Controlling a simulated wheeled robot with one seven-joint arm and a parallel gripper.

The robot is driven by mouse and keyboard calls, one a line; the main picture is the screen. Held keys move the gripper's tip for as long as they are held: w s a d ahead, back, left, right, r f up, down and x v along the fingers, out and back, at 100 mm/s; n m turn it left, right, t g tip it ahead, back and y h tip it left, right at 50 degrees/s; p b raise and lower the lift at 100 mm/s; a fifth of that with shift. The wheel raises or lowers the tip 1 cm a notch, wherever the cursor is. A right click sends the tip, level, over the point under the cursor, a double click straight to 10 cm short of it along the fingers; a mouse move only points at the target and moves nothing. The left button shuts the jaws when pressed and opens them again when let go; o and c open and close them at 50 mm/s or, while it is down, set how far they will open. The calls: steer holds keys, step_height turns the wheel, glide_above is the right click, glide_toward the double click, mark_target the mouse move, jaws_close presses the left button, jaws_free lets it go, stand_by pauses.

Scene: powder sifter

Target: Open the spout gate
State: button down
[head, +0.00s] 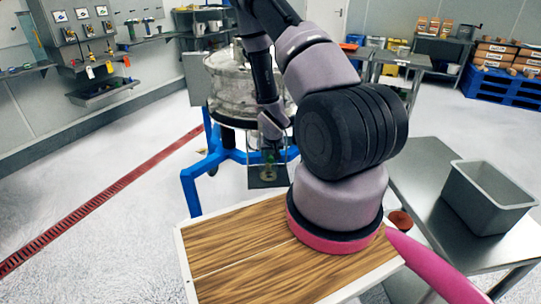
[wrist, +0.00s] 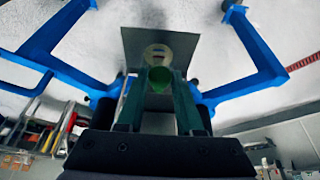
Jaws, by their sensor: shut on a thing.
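The powder sifter (head: 232,88) is a round metal drum on a blue frame. Its spout gate shows as a flat grey plate (wrist: 182,45) ahead of my fingers in the wrist view, with a pale round part at its middle. The plate also hangs below the drum in the head view (head: 256,180). My gripper (wrist: 158,82) is shut on a small green handle (wrist: 160,77) in front of the plate. In the head view my gripper (head: 270,155) is small and partly dark against the plate. The handle's joint with the plate is hidden.
Blue frame legs (head: 190,190) stand around the spout. A steel table (head: 425,185) with a grey bin (head: 490,197) stands at the right. A red floor drain (head: 100,205) runs along the left. The floor at the left is clear.

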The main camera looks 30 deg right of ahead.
steer(key=c, duration=0.5)
jaws_free()
steer(key=shift+c, duration=0.2)
steer(key=shift+r, duration=0.1)
steer(key=v, duration=1)
steer(key=shift+r, duration=0.35)
